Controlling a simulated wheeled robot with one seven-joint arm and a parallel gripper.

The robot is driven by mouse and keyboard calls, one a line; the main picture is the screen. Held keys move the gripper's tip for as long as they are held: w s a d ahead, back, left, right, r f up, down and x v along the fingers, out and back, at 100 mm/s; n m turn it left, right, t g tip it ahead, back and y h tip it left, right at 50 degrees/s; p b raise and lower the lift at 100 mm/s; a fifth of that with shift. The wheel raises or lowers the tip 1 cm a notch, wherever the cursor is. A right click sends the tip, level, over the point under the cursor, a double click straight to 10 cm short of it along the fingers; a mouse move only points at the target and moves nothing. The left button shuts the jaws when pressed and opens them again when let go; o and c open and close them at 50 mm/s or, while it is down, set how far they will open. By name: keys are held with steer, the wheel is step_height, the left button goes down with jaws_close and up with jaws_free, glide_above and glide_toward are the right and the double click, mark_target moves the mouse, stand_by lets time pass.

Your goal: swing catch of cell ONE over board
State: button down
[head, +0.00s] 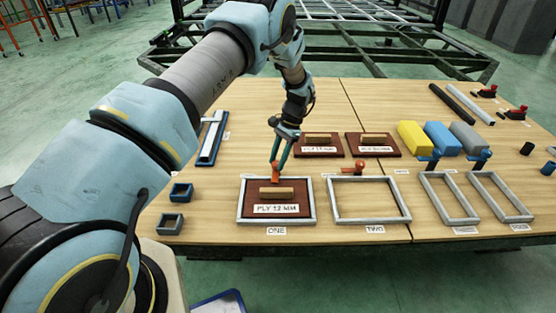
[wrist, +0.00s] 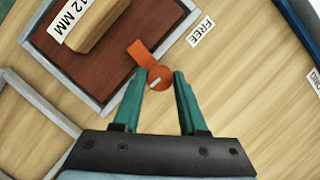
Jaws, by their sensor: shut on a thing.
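Cell ONE is a grey frame (head: 312,205) at the front left of the table. A brown board (head: 295,185) marked PLY 12 MM, with a wooden handle (head: 276,193), lies inside it; the board also shows in the wrist view (wrist: 135,72). The orange catch (wrist: 143,52) is at the frame's far side and also shows in the head view (head: 275,173). Its flat arm crosses the frame bar, and its tip overlaps the board's edge in the wrist view. My gripper (wrist: 162,74), with teal fingers, is shut on the catch's round end.
Cell TWO (head: 407,215), to the right, is an empty frame with an orange catch (head: 360,168). Two more boards (head: 318,155) (head: 393,155) lie behind. A FREE label (wrist: 201,33) is beside cell ONE's catch. Yellow, blue and grey blocks (head: 414,137) stand right.

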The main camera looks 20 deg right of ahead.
steer(key=shift+n, duration=0.6)
steer(key=shift+g, duration=0.3)
steer(key=shift+c, duration=2.2)
jaws_free()
steer(key=v, duration=1.1)
steer(key=shift+w+a, duration=0.1)
steer(key=shift+a, duration=0.05)
